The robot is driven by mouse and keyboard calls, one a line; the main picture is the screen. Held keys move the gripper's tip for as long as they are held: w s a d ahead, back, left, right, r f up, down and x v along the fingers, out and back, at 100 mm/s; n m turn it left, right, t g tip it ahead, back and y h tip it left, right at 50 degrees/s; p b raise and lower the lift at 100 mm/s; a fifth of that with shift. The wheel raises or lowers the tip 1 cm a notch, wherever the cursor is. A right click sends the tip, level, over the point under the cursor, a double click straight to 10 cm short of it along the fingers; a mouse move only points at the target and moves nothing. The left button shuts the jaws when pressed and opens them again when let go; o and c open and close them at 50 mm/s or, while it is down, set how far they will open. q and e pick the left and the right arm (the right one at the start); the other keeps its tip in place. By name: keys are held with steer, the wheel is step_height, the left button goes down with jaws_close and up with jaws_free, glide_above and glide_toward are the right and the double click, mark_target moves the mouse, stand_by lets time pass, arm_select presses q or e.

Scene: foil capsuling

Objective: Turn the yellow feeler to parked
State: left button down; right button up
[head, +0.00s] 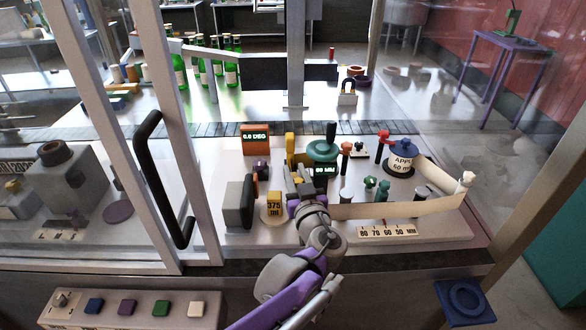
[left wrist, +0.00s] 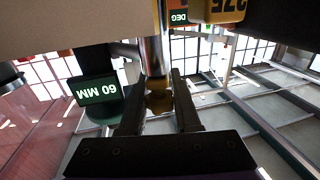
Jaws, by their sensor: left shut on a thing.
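The yellow feeler (head: 290,150) stands upright behind my left gripper (head: 301,186) in the head view; its lower part is partly hidden by the gripper. In the left wrist view my left gripper (left wrist: 160,97) is shut on a small dark-gold knob (left wrist: 158,101), with a shiny steel post (left wrist: 160,45) just beyond it. I take the knob to be part of the feeler, but the join is hidden. An orange box with a display (head: 255,138) reads 0.0 DEG. My right gripper is in neither view.
A green-topped unit with a 60 MM display (head: 321,170) stands close to the gripper; it also shows inverted in the left wrist view (left wrist: 97,90). A yellow 375 ml block (head: 274,204) is at left, a cream strip (head: 400,206) at right. The door handle (head: 160,180) is nearer.

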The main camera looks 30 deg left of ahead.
arm_select(q)
steer(key=shift+w+d+m+t+h+p, duration=0.1)
steer(key=shift+m+t+h+p, duration=0.35)
steer(key=shift+m+t+h, duration=0.25)
steer(key=shift+w+d+m+t+h+p, duration=0.1)
steer(key=shift+m+t+h+p, duration=0.35)
steer(key=shift+h, duration=0.35)
steer(key=c, duration=0.6)
jaws_free()
steer(key=shift+s+d, duration=0.1)
steer(key=v, duration=1)
steer(key=shift+s, duration=0.3)
steer(key=shift+d, duration=0.15)
